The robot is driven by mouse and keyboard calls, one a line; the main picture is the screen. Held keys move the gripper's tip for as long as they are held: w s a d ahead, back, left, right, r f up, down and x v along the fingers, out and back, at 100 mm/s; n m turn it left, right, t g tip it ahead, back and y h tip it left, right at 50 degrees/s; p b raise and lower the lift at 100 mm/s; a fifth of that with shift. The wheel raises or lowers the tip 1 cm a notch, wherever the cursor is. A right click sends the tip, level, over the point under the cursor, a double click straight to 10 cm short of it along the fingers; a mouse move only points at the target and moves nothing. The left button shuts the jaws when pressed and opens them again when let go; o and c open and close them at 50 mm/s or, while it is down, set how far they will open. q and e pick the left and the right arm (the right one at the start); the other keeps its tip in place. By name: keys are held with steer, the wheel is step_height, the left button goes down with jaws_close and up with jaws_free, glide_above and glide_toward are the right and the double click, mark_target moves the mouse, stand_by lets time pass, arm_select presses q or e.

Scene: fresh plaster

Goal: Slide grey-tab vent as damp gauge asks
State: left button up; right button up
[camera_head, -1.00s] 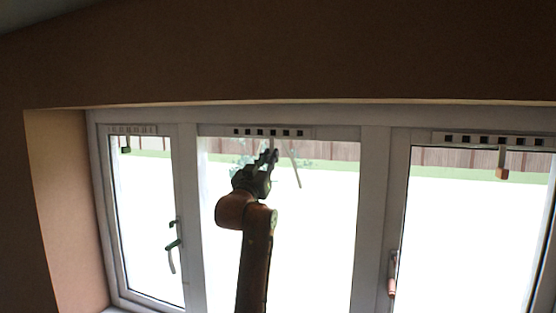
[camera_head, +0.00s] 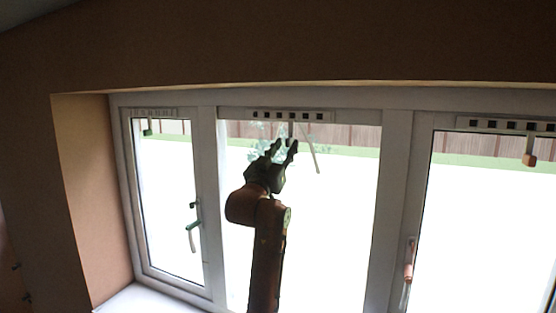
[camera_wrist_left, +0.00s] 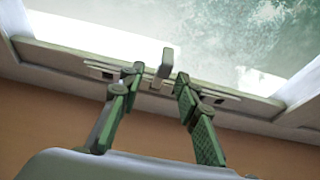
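The middle vent (camera_head: 262,115) is a pale strip with several dark slots along the top of the middle window. Its grey tab (camera_head: 290,130) hangs below the strip; in the left wrist view the tab (camera_wrist_left: 165,64) stands out from the vent (camera_wrist_left: 219,97) between my fingers. My left gripper (camera_head: 283,147) is just below the tab in the head view. In the left wrist view its two green-black fingers (camera_wrist_left: 158,82) are spread on either side of the tab, with gaps visible. I see no damp gauge in these views. My right gripper is not in view.
The left window's vent (camera_head: 155,113) has a green tab (camera_head: 147,131) and pale slots. The right window's vent (camera_head: 500,125) has dark slots and an orange-brown tab (camera_head: 529,160). Window handles (camera_head: 408,270) stick out from the frames. A white sill (camera_head: 150,302) lies below.

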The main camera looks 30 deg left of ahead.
arm_select(q)
steer(key=a+v, duration=0.1)
steer(key=v, duration=0.6)
steer(key=shift+d, duration=0.45)
steer(key=shift+s+f, duration=0.1)
steer(key=shift+f, duration=0.05)
